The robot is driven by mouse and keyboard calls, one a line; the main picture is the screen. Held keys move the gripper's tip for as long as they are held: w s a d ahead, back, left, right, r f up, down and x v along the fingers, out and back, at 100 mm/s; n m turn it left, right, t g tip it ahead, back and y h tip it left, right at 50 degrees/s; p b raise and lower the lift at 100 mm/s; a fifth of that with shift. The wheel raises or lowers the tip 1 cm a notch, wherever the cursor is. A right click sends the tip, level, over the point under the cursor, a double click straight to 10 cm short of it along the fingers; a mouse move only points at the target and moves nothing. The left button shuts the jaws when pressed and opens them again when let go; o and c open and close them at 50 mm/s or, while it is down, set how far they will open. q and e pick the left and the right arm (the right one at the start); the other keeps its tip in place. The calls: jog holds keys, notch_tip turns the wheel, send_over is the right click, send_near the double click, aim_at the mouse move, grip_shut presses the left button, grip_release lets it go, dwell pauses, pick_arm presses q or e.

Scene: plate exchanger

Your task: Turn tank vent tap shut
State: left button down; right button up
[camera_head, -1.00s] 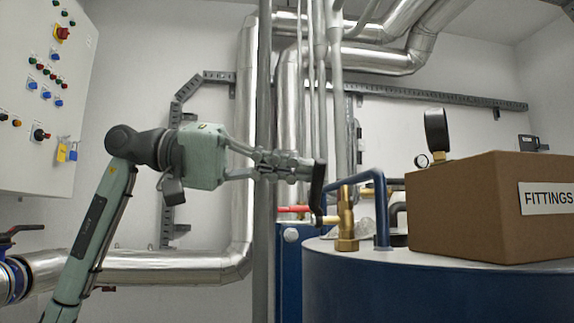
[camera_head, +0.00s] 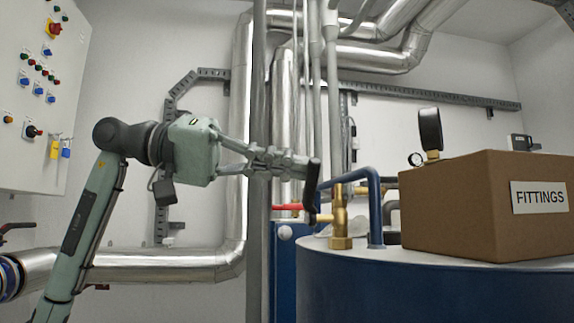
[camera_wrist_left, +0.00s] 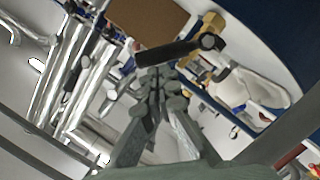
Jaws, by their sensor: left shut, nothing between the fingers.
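The tank vent tap is a brass valve (camera_head: 340,222) standing on the blue tank (camera_head: 430,285), with a black lever (camera_head: 311,188) on its left side. The lever stands nearly upright in the head view. The tap's brass body also shows in the wrist view (camera_wrist_left: 211,38), with the black lever (camera_wrist_left: 165,53) reaching left from it. My left gripper (camera_head: 303,167) is shut and empty, its fingertips at the upper part of the lever. In the wrist view the fingertips (camera_wrist_left: 152,78) are right beside the lever; contact is hard to tell. My right gripper is not in view.
A cardboard box labelled FITTINGS (camera_head: 455,205) sits on the tank right of the tap. A blue bent pipe (camera_head: 375,200) rises close beside the tap. A red handle (camera_head: 286,207) lies behind the lever. Vertical pipes (camera_head: 332,110) stand behind, and a control panel (camera_head: 35,110) hangs left.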

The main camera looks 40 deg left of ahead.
pick_arm(q)
jog(key=shift+s+d, duration=0.1)
jog(key=shift+s+d+f+m+y, duration=0.3)
jog(key=shift+s+d+f+m, duration=0.25)
jog(key=shift+m, duration=0.25)
jog(key=shift+d, duration=0.2)
jog(key=shift+s+d+f+m+b, duration=0.35)
jog(key=shift+s+d+f+b, duration=0.15)
jog(key=shift+f+b, duration=0.2)
jog(key=shift+s+d+f+m+b, duration=0.35)
jog(key=shift+d+f+b, duration=0.15)
jog(key=shift+f, duration=0.25)
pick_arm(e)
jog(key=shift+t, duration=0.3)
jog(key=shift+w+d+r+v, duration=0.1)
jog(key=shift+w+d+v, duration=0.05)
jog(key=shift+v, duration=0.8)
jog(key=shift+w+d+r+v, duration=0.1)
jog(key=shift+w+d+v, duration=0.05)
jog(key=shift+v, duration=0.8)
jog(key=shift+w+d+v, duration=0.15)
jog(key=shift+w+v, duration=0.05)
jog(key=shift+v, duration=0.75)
